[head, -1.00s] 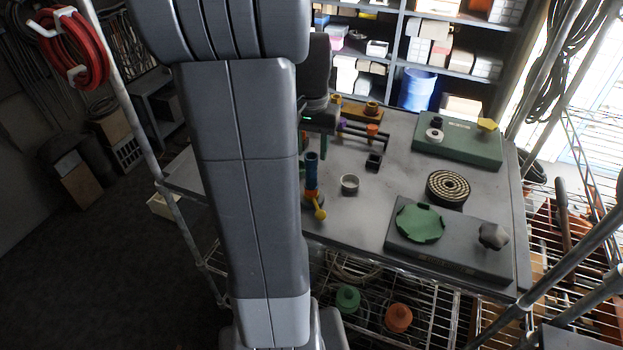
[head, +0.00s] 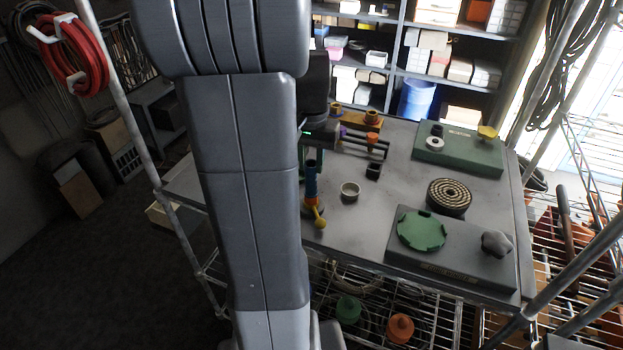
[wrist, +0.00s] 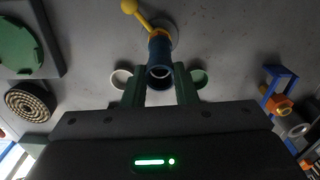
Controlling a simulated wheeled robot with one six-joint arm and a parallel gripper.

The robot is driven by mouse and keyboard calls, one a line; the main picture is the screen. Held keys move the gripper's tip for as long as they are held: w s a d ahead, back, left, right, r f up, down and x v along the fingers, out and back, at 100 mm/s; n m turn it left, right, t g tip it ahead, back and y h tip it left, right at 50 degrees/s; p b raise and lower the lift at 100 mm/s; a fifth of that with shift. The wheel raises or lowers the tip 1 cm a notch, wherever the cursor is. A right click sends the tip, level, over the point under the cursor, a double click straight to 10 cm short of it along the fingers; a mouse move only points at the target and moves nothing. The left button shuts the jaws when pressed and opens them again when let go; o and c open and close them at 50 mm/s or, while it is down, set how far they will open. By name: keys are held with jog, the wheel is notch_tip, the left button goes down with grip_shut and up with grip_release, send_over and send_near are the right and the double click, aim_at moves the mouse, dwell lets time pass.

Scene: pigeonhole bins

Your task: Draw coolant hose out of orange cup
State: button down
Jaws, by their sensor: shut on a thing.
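The coolant hose (head: 311,185) stands upright near the left part of the grey table, blue above and orange lower down, with a yellow lever at its foot. In the wrist view, its open blue end (wrist: 160,74) points up at the camera. My gripper (wrist: 160,88) has its green fingers on either side of the hose's upper end and is shut on it. My arm hides part of this area in the head view. An orange cup (head: 372,117) sits on a mustard block behind. I cannot tell what the hose's foot sits in.
A small pale cup (head: 350,192) stands just right of the hose. A rack with rods (head: 362,145) is behind it. A grey block with a green disc (head: 421,230) and a ribbed round piece (head: 449,196) are farther right.

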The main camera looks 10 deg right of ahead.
jog(key=shift+r+p, duration=0.35)
jog(key=shift+r, duration=0.3)
jog(key=shift+r+p, duration=0.1)
jog(key=shift+p, duration=0.25)
jog(key=shift+r+p, duration=1.65)
jog(key=shift+r, duration=0.25)
